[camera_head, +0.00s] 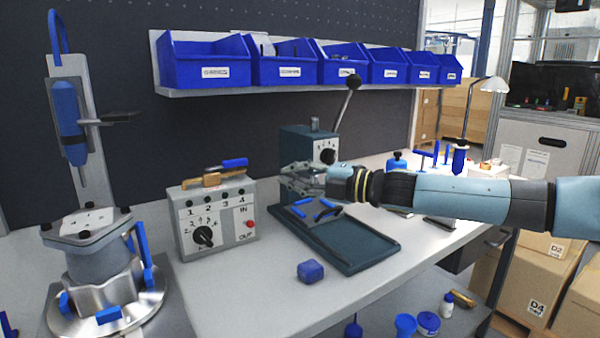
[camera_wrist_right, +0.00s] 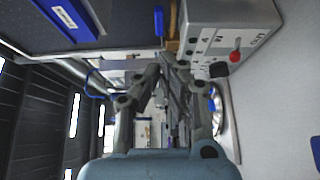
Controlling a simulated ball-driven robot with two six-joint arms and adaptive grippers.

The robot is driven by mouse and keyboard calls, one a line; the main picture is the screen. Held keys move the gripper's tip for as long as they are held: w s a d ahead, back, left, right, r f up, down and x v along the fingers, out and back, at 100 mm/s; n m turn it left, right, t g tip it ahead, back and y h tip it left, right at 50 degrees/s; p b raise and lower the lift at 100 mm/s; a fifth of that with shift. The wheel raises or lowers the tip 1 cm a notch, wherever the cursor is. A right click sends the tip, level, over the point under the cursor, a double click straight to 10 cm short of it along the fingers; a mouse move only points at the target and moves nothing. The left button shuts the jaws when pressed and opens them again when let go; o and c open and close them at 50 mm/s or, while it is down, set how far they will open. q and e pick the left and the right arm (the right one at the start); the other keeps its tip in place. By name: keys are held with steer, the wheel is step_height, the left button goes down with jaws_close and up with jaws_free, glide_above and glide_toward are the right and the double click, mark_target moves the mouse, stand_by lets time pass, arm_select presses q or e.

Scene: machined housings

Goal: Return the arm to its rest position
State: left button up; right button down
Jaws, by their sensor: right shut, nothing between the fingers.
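My right arm (camera_head: 460,199) comes in from the right in the head view and reaches level over the bench. My right gripper (camera_head: 290,180) is shut and empty, at the left end of the arm. It is above the back part of the dark tray (camera_head: 375,262) and in front of the teal lever press (camera_head: 300,146). My left gripper is in neither view.
The control box (camera_head: 216,215) with a dial stands left of the gripper. A blue block (camera_head: 310,271) lies on the bench in front of the tray. A housing on a round metal fixture (camera_head: 100,265) stands at the left. Blue bins (camera_head: 205,62) line the shelf above. The bench front is mostly clear.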

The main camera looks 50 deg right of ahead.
steer(key=shift+s+d+r+p, duration=0.1)
steer(key=shift+s+d+p, duration=0.3)
steer(key=shift+s, duration=0.15)
